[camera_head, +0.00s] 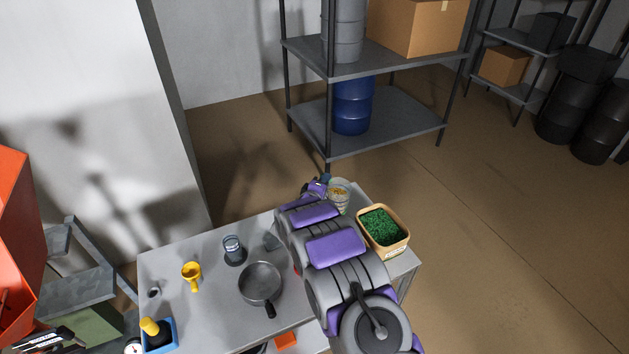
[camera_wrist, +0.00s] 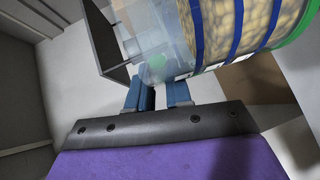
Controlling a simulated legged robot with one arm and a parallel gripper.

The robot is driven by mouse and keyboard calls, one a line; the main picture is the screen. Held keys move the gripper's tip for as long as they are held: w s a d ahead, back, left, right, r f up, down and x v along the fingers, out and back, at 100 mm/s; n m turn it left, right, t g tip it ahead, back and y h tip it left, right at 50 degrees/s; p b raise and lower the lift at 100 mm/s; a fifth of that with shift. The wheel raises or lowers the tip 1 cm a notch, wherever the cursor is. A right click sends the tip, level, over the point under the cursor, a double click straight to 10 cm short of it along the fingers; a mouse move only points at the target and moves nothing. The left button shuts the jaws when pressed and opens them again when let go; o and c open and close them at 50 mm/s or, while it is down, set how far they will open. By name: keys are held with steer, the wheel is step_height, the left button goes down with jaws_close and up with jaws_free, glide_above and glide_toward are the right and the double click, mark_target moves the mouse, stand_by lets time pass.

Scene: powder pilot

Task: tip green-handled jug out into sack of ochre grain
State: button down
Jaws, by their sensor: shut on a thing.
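My gripper (camera_head: 318,187) is at the far edge of the grey table, largely hidden behind my arm in the head view. In the wrist view its blue fingers (camera_wrist: 158,94) are shut on the jug, a clear body with a green patch (camera_wrist: 156,67) by the fingertips. A see-through, blue-banded, green-edged container of ochre grain (camera_wrist: 240,28) lies just beyond; I take it for the sack. In the head view this ochre-filled container (camera_head: 340,194) stands right of my gripper. Jug and sack overlap, so I cannot tell whether they touch or what the jug holds.
A tan box of green grain (camera_head: 402,247) stands right of my arm. A grey pan (camera_head: 260,282), a dark jar (camera_head: 234,250), a yellow cup (camera_head: 192,275) and a blue tray (camera_head: 160,347) occupy the table's left part. A metal shelf (camera_head: 390,133) stands behind the table.

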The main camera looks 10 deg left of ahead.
steer(key=s+a+f+m+h+p, duration=0.1)
steer(key=s+a+f+h+p, duration=0.15)
steer(key=s+a+p, duration=0.2)
steer(key=d+m+y+b, duration=0.1)
steer(key=m+b, duration=0.1)
steer(key=b, duration=0.1)
steer(key=d+f+m+y+b, duration=0.1)
steer(key=m+b, duration=0.2)
steer(key=d+f+m+y+b, duration=0.1)
steer(key=d+m+b, duration=0.1)
steer(key=b, duration=0.1)
steer(key=shift+s+f+m, duration=0.2)
steer(key=shift+s+m, duration=0.1)
steer(key=shift+m, duration=0.1)
stand_by(1.0)
steer(key=shift+a+m+y+b, duration=0.15)
steer(key=shift+m+y+b, duration=0.15)
steer(key=shift+b, duration=0.65)
steer(key=shift+f, duration=0.1)
